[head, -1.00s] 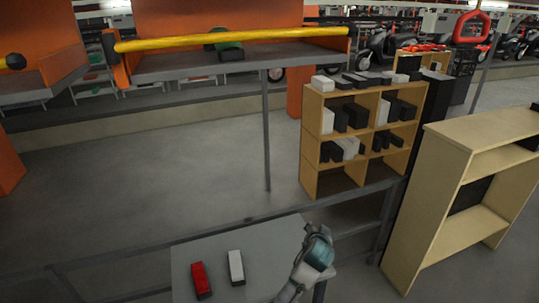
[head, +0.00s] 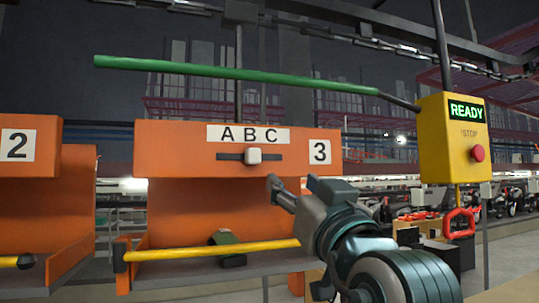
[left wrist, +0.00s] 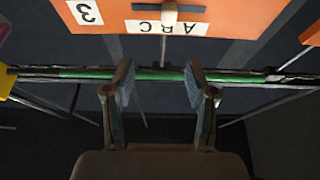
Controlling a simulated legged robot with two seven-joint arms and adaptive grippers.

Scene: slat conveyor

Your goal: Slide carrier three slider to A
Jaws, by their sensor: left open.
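The orange carrier three (head: 180,160) hangs in the head view, with the letters A B C (head: 248,135) above a dark horizontal slot and a 3 at the right. The pale slider knob (head: 253,155) stands near the middle of the slot, under B. My left gripper (head: 284,188) is just below and right of the knob, apart from it. In the left wrist view the gripper (left wrist: 160,80) is open and empty. The knob (left wrist: 169,12) shows there at the top edge, with the letters upside down. My right gripper is not in view.
A green bar (head: 235,72) runs above the carrier; it crosses behind my fingers in the wrist view. A yellow bar (head: 210,251) crosses the carrier's lower front. Carrier two (head: 30,147) hangs at left. A yellow READY box (head: 452,150) with a red button stands at right.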

